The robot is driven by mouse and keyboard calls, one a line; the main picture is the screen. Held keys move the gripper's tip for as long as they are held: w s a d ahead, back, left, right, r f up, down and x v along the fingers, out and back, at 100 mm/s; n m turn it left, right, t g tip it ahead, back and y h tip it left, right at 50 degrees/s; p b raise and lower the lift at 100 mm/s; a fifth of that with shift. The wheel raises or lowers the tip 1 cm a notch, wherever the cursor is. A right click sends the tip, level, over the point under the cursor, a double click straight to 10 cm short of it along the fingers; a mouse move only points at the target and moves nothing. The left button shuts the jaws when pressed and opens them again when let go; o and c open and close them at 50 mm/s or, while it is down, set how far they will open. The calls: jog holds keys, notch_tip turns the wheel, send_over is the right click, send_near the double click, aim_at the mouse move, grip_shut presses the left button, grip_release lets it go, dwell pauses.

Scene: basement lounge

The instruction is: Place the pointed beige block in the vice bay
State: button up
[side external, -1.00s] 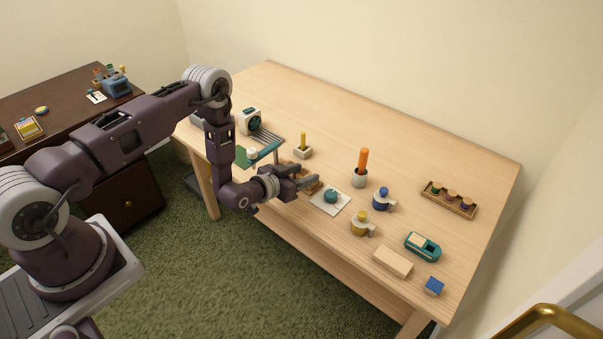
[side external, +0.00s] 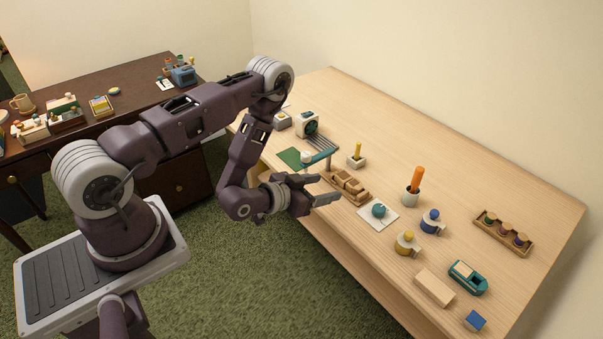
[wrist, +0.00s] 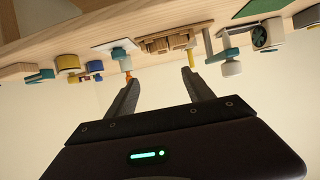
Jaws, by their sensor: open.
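My gripper (side external: 328,189) is open and empty, held beside the front edge of the light wooden table. In the wrist view its two fingers stand apart (wrist: 161,74) with nothing between them. A brown wooden tray (side external: 347,185) with beige shaped pieces lies just beyond the fingertips; it also shows in the wrist view (wrist: 153,46). I cannot tell which piece, if any, is the pointed one. A plain beige rectangular block (side external: 434,287) lies near the right front. A teal holder (side external: 468,277) with a pale top sits beside it. I cannot pick out the vice bay surely.
A white pad with a teal round piece (side external: 379,210), a yellow-topped cup (side external: 407,243), a blue-topped cup (side external: 432,221) and an orange stick in a pot (side external: 416,182) stand right of the tray. A teal-armed stand (side external: 318,159) is on its left.

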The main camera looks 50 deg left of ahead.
jog(key=w+r+m+g, duration=0.15)
jog(key=w+r, duration=0.35)
jog(key=r, duration=0.7)
jog(key=s+d+r+g, duration=0.15)
jog(key=s+r, duration=0.35)
jog(key=r, duration=0.5)
jog(key=s+d+r+g, duration=0.1)
jog(key=s+r, duration=0.3)
jog(key=s, duration=0.9)
jog(key=s+d+r+n+g, duration=0.1)
jog(key=s+r+g, duration=0.2)
jog(key=s, duration=1)
notch_tip(320, 180, up, 2)
jog(key=shift+s+d+g, duration=0.4)
jog(key=shift+n, duration=0.25)
